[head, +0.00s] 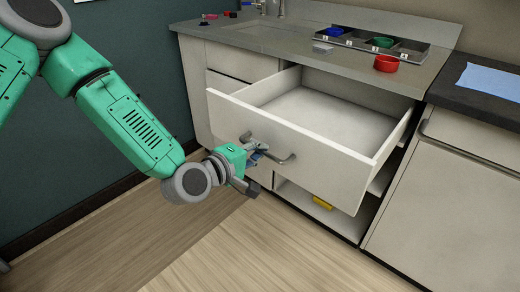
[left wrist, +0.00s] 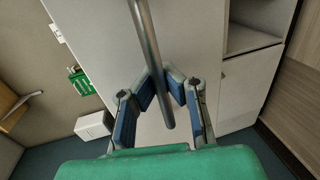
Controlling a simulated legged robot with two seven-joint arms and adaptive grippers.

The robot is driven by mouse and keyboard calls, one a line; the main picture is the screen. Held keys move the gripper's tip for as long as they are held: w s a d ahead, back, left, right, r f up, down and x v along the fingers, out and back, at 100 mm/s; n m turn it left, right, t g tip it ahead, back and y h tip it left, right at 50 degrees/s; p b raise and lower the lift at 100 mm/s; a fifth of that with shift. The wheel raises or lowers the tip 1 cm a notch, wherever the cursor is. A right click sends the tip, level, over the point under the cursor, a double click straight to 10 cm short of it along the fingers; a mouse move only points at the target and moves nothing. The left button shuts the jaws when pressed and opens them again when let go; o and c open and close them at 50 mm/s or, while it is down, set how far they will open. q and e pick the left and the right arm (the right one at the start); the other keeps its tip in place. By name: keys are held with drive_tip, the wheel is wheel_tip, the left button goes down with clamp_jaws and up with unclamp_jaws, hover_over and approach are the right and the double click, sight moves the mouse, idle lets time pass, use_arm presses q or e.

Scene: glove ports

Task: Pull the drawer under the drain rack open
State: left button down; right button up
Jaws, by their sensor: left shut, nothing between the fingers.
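The wide white drawer (head: 285,138) under the counter stands pulled far out, and its empty inside shows in the head view. Its grey bar handle (head: 272,157) crosses the front panel; the bar also shows in the left wrist view (left wrist: 146,35). My left gripper (head: 256,160) is at the handle, near its middle. In the left wrist view its blue-padded fingers (left wrist: 164,82) come together around the bar's line; they are shut with nothing gripped, and exact contact is unclear. A compartmented metal rack (head: 372,42) sits on the counter above. My right gripper is out of view.
A red ring-shaped cup (head: 386,63) stands by the counter's front edge. A yellow item (head: 323,203) lies on the open shelf below the drawer. A white cabinet with a dark top (head: 460,150) stands at the right. The wooden floor in front is clear.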

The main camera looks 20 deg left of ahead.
use_arm(q)
drive_tip(key=c, duration=1.6)
unclamp_jaws()
drive_tip(key=shift+s+f, duration=0.1)
drive_tip(key=shift+f, duration=0.1)
drive_tip(key=shift+c, duration=0.2)
drive_tip(key=shift+o, duration=0.2)
drive_tip(key=shift+r, duration=0.1)
drive_tip(key=v, duration=0.7)
drive_tip(key=shift+s, duration=0.1)
